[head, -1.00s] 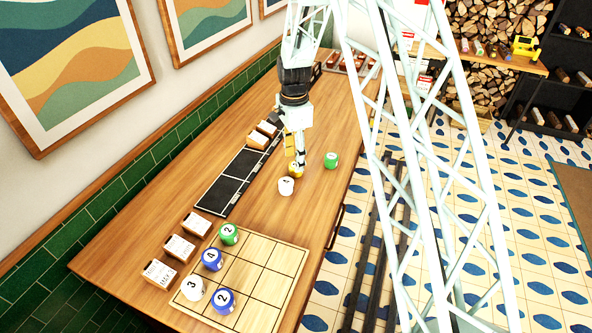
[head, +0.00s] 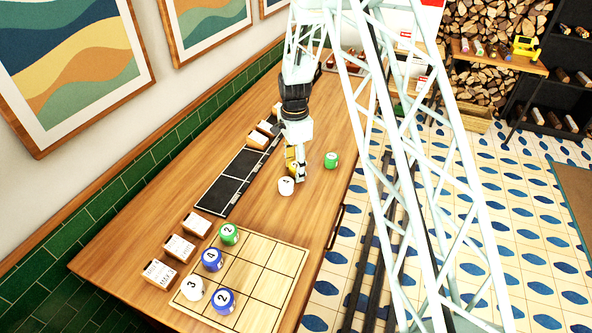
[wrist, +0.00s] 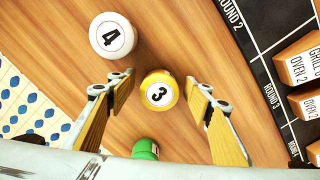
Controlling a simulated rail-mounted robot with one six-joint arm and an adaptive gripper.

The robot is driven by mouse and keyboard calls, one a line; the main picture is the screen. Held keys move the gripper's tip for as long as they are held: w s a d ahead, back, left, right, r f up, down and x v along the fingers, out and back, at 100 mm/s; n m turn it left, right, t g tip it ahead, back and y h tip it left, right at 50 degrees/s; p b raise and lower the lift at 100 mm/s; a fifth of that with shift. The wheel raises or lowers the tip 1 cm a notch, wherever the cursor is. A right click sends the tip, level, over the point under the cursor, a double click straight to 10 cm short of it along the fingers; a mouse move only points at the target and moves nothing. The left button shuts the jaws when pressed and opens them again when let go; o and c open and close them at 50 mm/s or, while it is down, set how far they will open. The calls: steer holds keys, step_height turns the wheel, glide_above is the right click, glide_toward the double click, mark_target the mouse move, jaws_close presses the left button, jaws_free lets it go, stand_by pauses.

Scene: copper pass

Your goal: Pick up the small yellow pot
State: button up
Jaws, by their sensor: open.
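The small yellow pot (wrist: 159,90), marked 3, stands on the wooden table and shows whole in the wrist view. My gripper (wrist: 160,97) is open, with one yellow-padded finger on each side of the pot. Gaps show between the pot and both fingers. In the head view my gripper (head: 298,174) is low over the table and hides most or all of the yellow pot.
A white pot (wrist: 113,36) marked 4 stands close by, near the left finger; it also shows in the head view (head: 286,186). A green pot (head: 331,160) stands to the right. A black board (head: 228,183) lies left, a gridded wooden board (head: 262,283) in front.

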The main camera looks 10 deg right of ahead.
stand_by(0.4)
steer(key=c, duration=1)
steer(key=shift+r, duration=0.1)
steer(key=shift+r, duration=4.95)
